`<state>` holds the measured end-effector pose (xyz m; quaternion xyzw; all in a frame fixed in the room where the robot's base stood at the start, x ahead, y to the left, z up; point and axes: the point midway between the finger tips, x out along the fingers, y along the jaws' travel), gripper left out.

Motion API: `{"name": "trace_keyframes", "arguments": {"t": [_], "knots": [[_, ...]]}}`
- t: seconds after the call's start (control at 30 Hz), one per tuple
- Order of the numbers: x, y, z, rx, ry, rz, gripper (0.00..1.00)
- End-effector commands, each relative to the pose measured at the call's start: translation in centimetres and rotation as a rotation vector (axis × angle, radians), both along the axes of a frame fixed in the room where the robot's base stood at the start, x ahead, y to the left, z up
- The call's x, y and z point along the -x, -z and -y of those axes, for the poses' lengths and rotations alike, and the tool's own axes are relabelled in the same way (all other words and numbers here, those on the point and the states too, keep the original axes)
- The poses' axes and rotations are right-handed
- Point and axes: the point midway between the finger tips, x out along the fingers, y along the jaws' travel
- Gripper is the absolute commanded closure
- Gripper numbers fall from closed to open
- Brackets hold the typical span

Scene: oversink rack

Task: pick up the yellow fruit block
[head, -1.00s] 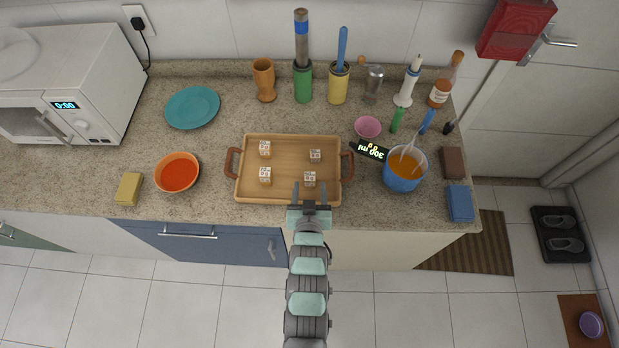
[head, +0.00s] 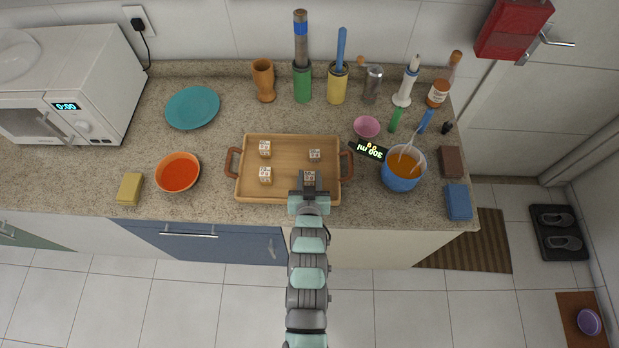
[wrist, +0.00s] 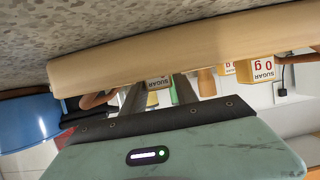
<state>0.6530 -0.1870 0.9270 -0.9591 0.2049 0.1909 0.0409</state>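Several small pale blocks with printed labels lie on the wooden tray (head: 290,197): one at back left (head: 265,148), one at front left (head: 265,174), one at back right (head: 315,155) and one at front right (head: 309,177). In the wrist view, the labels on two blocks (wrist: 263,68) read "SUGAR".
A yellow sponge (head: 130,188) and an orange bowl (head: 178,172) stand left of the tray. A blue pot (head: 402,178), a scale display (head: 369,152) and a pink bowl (head: 367,127) stand right. Tall containers line the back. Bare counter lies behind the tray.

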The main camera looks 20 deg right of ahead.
Motion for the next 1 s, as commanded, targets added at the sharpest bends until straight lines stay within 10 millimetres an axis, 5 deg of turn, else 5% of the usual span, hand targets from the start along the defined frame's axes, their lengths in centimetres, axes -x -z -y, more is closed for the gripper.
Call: {"name": "trace_keyframes", "arguments": {"t": [0.4,1.0], "knots": [[0.0,0.0,0.0,0.0,0.0,0.0,1.0],[-0.1,-1.6,0.1,0.003,0.001,0.006,1.0]]}}
